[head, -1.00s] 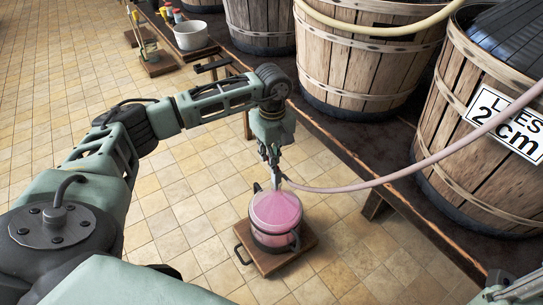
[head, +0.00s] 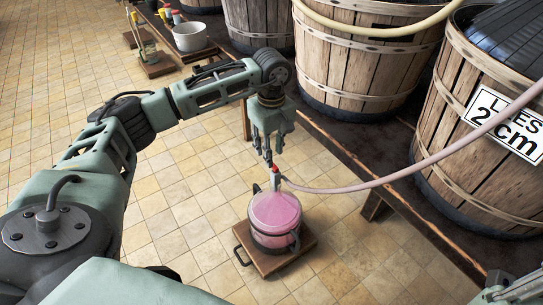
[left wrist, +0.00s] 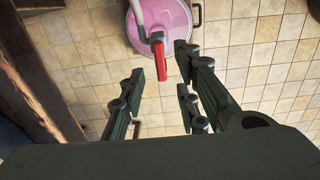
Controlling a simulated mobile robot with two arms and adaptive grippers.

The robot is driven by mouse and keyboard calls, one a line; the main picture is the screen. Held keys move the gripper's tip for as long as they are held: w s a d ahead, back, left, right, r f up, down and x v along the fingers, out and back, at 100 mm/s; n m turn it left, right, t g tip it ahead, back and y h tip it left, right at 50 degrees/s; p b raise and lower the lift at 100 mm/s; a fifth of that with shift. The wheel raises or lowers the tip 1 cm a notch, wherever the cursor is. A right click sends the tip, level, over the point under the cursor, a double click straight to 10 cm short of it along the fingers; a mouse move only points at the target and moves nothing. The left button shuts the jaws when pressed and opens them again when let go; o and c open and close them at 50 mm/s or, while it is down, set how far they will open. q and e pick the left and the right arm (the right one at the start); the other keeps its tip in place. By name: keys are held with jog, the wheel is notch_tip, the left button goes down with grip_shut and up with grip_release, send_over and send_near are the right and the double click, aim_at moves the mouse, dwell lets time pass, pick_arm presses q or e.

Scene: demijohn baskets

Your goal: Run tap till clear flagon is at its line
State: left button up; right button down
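The clear flagon (head: 276,212) stands upright in a dark-banded holder with handles, on a small wooden board (head: 270,262) on the floor. It looks pink nearly to the top; I cannot make out its line. The tap (head: 275,175), with a red lever, is at the flagon's top, where a pink hose (head: 350,188) joins. In the left wrist view the red lever (left wrist: 159,60) points toward my gripper, and the flagon (left wrist: 172,22) is at the top edge. My left gripper (head: 268,160) is open and empty just above the tap.
Large wooden vats (head: 355,65) stand on a low timber-edged platform at the right; one has a sign (head: 505,122) reading "LEES 2 cm". A white pot (head: 189,36) and small bottles are at the upper left. The tiled floor left of the flagon is clear.

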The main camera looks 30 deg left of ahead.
pick_arm(q)
notch_tip(320, 180, up, 8)
dwell(0.8)
